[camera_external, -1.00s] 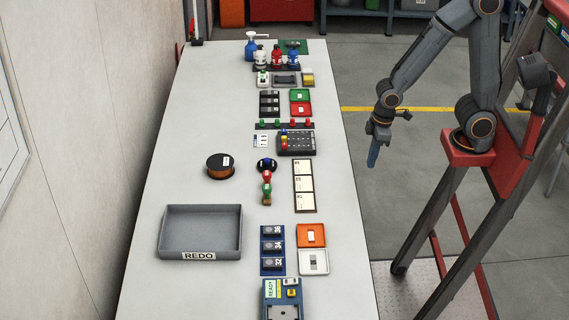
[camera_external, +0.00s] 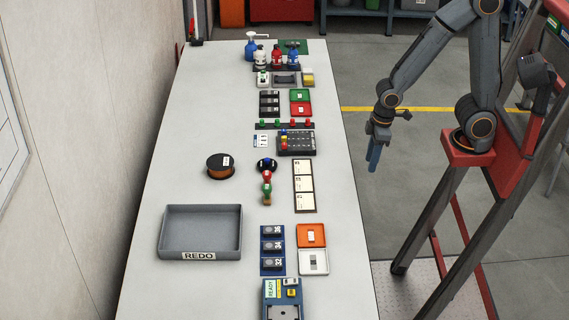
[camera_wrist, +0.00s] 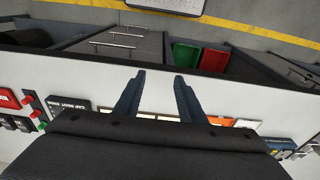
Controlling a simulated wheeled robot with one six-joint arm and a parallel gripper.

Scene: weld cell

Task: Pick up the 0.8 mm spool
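A round spool (camera_external: 220,166) with a dark top, an orange-brown side and a small white label lies flat on the white bench (camera_external: 185,120), left of its middle. The label is too small to read, so I cannot tell its size. My gripper (camera_external: 373,160) hangs pointing down over the floor, off the bench's right edge and well away from the spool. In the wrist view, the two blue fingers (camera_wrist: 157,88) stand apart with nothing between them. I cannot make out the spool in the wrist view.
A grey REDO tray (camera_external: 237,232) stands in front of the spool. A three-card board (camera_external: 304,186) and a stack of coloured knobs (camera_external: 267,188) lie to its right. An orange tray (camera_external: 311,229) is near the right edge. Bare bench surrounds the spool's left side.

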